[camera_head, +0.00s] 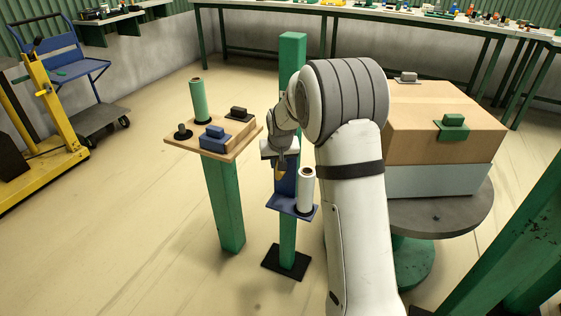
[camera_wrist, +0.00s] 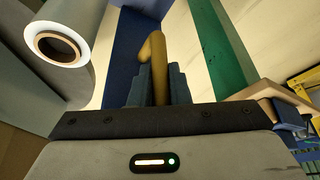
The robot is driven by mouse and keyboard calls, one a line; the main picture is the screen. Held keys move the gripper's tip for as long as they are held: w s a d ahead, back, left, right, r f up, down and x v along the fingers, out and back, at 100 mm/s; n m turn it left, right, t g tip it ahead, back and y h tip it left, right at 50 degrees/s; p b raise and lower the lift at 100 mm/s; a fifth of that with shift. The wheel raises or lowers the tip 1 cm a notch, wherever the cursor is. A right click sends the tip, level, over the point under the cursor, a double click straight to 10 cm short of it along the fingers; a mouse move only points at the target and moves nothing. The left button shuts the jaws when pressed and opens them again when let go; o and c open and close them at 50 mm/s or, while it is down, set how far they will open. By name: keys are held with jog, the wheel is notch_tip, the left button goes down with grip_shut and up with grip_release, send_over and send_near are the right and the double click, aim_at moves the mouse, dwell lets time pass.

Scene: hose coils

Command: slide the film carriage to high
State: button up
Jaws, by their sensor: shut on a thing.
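The film carriage (camera_head: 287,206) is a blue bracket with a small shelf on a green upright post (camera_head: 291,235). It sits around the middle of the post, with bare post above and below. A white film roll (camera_head: 306,188) stands upright on its shelf; the roll also shows in the wrist view (camera_wrist: 62,47). My gripper (camera_head: 280,160) is at the carriage's upper part, partly hidden by my arm. In the wrist view, my gripper (camera_wrist: 158,88) is shut on the yellow carriage handle (camera_wrist: 157,58), in front of the blue plate (camera_wrist: 122,45).
A wooden-topped stand (camera_head: 240,150) with a green roll and small blocks is left of the post. A round table (camera_head: 440,220) with a large cardboard box (camera_head: 435,125) is on the right. A yellow lifter (camera_head: 50,110) and blue cart (camera_head: 78,60) stand at far left. Workbenches line the wall.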

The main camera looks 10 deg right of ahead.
jog(key=shift+r, duration=0.1)
grip_shut()
notch_tip(320, 180, up, 14)
jog(key=p, duration=0.7)
jog(key=shift+w+p, duration=0.2)
jog(key=shift+p, duration=0.2)
jog(key=shift+r, duration=0.15)
jog(key=o, duration=0.6)
grip_release()
jog(key=shift+s, duration=0.1)
jog(key=shift+o, duration=1.1)
jog(key=shift+f, duration=0.2)
jog(key=shift+s+r, duration=0.1)
jog(key=v, duration=0.7)
jog(key=shift+r, duration=0.3)
jog(key=shift+s+p, duration=0.15)
jog(key=shift+p, duration=0.15)
